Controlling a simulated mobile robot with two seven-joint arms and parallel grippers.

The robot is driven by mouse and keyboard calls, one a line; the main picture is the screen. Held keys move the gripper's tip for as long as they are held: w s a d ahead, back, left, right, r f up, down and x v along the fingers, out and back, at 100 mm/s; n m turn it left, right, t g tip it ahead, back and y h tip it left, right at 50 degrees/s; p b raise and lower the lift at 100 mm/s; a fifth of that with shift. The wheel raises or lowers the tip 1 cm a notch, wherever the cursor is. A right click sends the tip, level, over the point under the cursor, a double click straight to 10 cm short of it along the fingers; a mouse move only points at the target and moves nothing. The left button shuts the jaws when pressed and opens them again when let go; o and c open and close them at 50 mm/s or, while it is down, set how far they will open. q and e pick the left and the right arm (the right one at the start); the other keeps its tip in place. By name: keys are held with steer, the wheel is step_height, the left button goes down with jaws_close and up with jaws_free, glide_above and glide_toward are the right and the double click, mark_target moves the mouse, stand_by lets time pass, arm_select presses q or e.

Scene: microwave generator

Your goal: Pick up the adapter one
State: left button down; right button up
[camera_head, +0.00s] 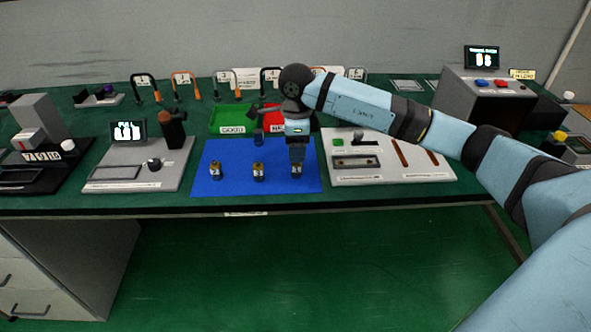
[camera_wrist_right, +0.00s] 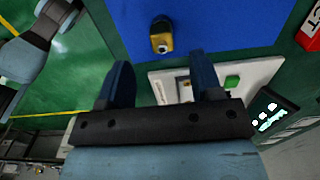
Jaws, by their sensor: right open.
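Three small brass adapters with dark tops stand on the blue mat (camera_head: 238,186) in the head view: the left adapter (camera_head: 216,171), the middle adapter (camera_head: 259,172) and the right adapter (camera_head: 297,171). Their marks are too small to read, so I cannot tell which is adapter one. My right gripper (camera_head: 297,158) points down right at the right adapter and partly covers it. In the right wrist view, my right gripper (camera_wrist_right: 162,82) is open and empty. One adapter (camera_wrist_right: 161,38) stands on the mat beyond its fingertips, roughly centred between them. My left gripper is out of view.
A white panel (camera_head: 390,175) lies right of the mat, and a grey station with a display (camera_head: 128,132) lies left. Behind the mat are a green tray (camera_head: 228,118) marked GOOD and a red tray (camera_head: 272,112), partly hidden by my arm. Bare mat surrounds the adapters.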

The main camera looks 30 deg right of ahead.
mark_target(296, 165)
steer(key=shift+w+d+f, duration=0.1)
steer(key=shift+f, duration=3.1)
steer(key=shift+c, duration=0.2)
steer(key=c, duration=1)
